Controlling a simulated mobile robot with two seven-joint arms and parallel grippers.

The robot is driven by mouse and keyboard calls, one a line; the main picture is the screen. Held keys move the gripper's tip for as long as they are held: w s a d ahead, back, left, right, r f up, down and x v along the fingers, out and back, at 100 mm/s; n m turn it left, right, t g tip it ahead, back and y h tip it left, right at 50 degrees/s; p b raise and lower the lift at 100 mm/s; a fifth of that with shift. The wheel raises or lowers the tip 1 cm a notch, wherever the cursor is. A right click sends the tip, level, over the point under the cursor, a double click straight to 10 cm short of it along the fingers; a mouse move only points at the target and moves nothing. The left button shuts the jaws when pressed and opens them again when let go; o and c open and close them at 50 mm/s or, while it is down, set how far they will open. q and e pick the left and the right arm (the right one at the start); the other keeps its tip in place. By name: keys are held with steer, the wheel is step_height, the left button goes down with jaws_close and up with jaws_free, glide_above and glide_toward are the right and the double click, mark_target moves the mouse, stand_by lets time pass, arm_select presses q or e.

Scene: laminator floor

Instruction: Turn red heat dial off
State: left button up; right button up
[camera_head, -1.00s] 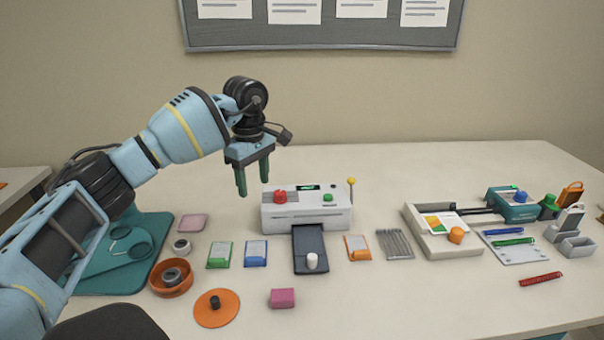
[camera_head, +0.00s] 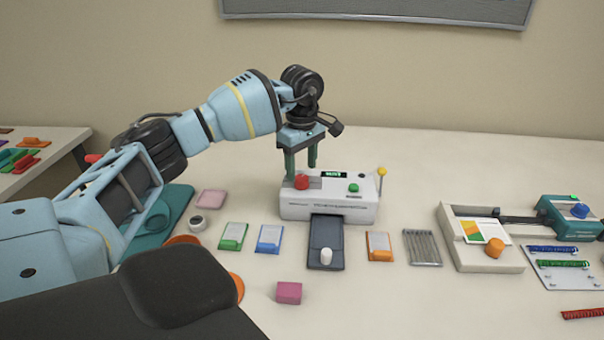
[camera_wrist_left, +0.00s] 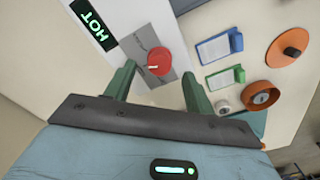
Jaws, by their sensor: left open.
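The red heat dial (camera_head: 302,182) sits on the top left of the white laminator (camera_head: 328,210). In the left wrist view the red dial (camera_wrist_left: 159,61) shows a pale pointer mark, and the display (camera_wrist_left: 93,24) beside it reads HOT in green. My left gripper (camera_head: 300,174) is open and points down at the dial. In the left wrist view the fingers (camera_wrist_left: 158,79) lie to either side of the dial, with the dial just beyond their tips; I see no contact. My right gripper is not in view.
A green button (camera_head: 353,188) and a yellow-tipped lever (camera_head: 382,172) are on the laminator's right side. A dark tray (camera_head: 325,242) with a white knob extends from its front. Green (camera_head: 233,237) and blue (camera_head: 269,238) packs lie at front left. The table behind is clear.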

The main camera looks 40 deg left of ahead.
mark_target(302, 177)
arm_select(q)
step_height(302, 177, down, 3)
steer(key=shift+r, duration=0.15)
steer(key=shift+f, duration=0.2)
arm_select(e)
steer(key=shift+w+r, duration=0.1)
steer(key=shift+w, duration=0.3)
arm_select(q)
steer(key=c, duration=1)
steer(key=shift+o, duration=0.2)
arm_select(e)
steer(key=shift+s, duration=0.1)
